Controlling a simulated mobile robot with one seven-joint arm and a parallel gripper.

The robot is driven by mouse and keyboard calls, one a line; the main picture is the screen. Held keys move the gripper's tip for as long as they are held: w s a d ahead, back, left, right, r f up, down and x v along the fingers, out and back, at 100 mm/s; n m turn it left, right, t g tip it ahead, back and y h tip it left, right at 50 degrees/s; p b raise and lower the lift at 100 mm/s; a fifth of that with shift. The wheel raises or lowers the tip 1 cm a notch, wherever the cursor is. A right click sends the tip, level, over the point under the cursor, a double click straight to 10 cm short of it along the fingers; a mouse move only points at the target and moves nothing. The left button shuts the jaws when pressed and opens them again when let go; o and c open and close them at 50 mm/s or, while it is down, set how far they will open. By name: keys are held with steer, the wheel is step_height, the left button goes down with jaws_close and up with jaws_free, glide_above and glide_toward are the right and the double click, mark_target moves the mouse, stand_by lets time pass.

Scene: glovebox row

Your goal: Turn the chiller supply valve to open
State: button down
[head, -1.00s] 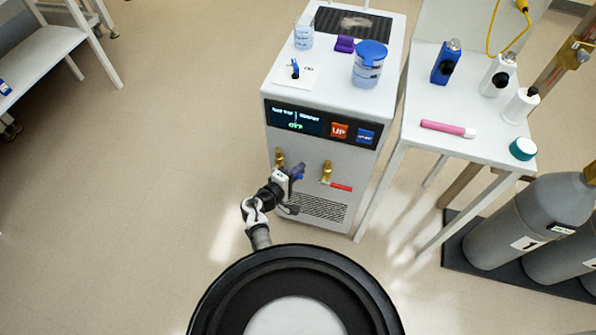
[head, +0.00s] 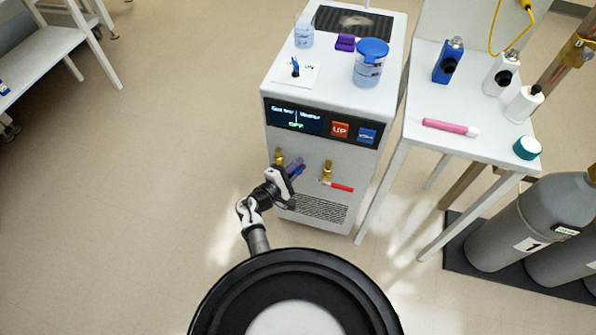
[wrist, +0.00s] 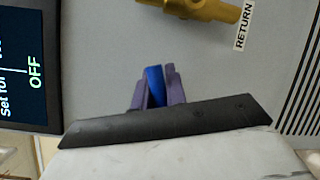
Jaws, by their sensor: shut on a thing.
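The chiller (head: 345,130) is a white cabinet with two brass valves low on its front. The left brass valve (head: 279,157) is partly hidden by my gripper. My gripper (head: 295,166) has its purple fingers shut on a blue lever (wrist: 155,86) at that valve. In the wrist view the blue lever shows between the two purple fingers (wrist: 156,92); its far end and its exact angle are hidden. The right brass valve (head: 327,170) has a red lever (head: 341,187) pointing right. In the wrist view a brass valve body (wrist: 200,8) lies by a RETURN label (wrist: 243,25).
The chiller display (head: 296,117) reads OFF. A white side table (head: 465,150) with bottles stands at right, beside grey cylinders (head: 545,225).

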steer(key=r+n+t, duration=0.1)
steer(key=n, duration=0.1)
steer(key=a+r+n+h+b, duration=0.1)
steer(key=n, duration=0.1)
steer(key=shift+w+a+r+t, duration=0.15)
steer(key=shift+w+a+t, duration=0.05)
steer(key=shift+t, duration=0.2)
steer(key=shift+w+a+r+n+t+b, duration=0.15)
steer(key=shift+a+r+n+t, duration=0.2)
steer(key=shift+n, duration=0.6)
steer(key=shift+w+a+r+n+t+b, duration=0.1)
steer(key=shift+a+r+n+t+b, duration=0.25)
steer(key=shift+n, duration=0.65)
steer(key=shift+w+a+r+n+t, duration=0.15)
steer(key=shift+a+n+t, duration=0.3)
steer(key=shift+n, duration=0.5)
steer(key=c, duration=1.4)
jaws_free()
steer(key=shift+r, duration=0.1)
steer(key=shift+c, duration=0.2)
steer(key=b+v, duration=0.3)
steer(key=v, duration=1.1)
steer(key=shift+d, duration=0.15)
